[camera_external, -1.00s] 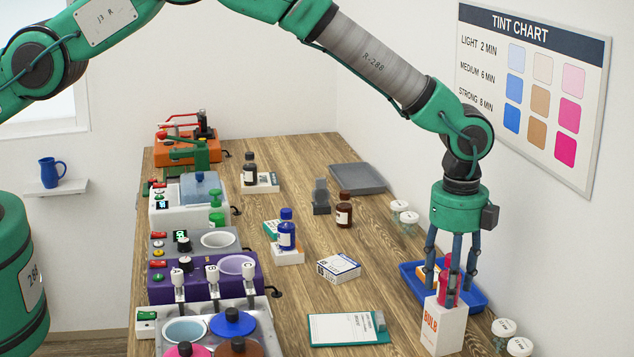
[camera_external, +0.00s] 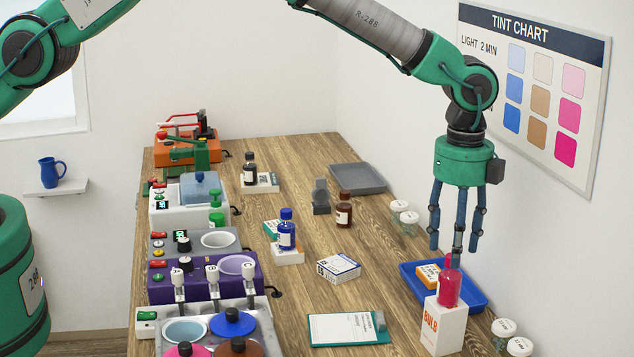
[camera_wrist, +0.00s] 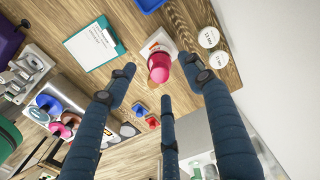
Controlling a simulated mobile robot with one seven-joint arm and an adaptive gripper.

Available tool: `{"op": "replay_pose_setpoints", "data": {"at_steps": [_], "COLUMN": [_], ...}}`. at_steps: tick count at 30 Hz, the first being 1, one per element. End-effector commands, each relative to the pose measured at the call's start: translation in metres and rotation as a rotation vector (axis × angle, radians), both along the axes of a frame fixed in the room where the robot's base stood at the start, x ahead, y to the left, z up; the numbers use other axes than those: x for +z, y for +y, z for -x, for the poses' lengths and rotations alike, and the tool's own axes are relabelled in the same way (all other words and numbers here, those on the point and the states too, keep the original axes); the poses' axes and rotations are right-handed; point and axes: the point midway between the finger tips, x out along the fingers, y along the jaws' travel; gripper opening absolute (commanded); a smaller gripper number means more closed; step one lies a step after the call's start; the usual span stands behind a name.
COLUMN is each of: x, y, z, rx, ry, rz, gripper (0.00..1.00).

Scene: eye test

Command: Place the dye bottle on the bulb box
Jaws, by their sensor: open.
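The pink-red dye bottle (camera_external: 449,286) stands upright on top of the white bulb box (camera_external: 443,325), which has orange lettering. My gripper (camera_external: 456,243) is above the bottle with its fingers spread, apart from it and empty. In the wrist view the bottle (camera_wrist: 159,68) shows end-on over the white box (camera_wrist: 158,42), beyond the open fingers (camera_wrist: 157,90). The box's underside is hidden.
A blue tray (camera_external: 474,298) with an orange box (camera_external: 429,274) sits just behind the bulb box. White-lidded jars (camera_external: 519,346) stand to its right. A clipboard (camera_external: 342,329) lies to the left. The table between clipboard and small white box (camera_external: 338,268) is clear.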

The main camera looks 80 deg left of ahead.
Motion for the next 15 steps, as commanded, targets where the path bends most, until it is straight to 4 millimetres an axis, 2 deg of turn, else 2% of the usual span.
{"op": "replay_pose_setpoints", "data": {"at_steps": [6, 15], "x": [0.029, 0.041], "y": [0.0, 0.0], "z": [0.0, 0.0], "rx": [0.0, 0.0], "ry": [0.0, 0.001], "rz": [0.0, 0.0], "gripper": [0.52, 0.52]}}
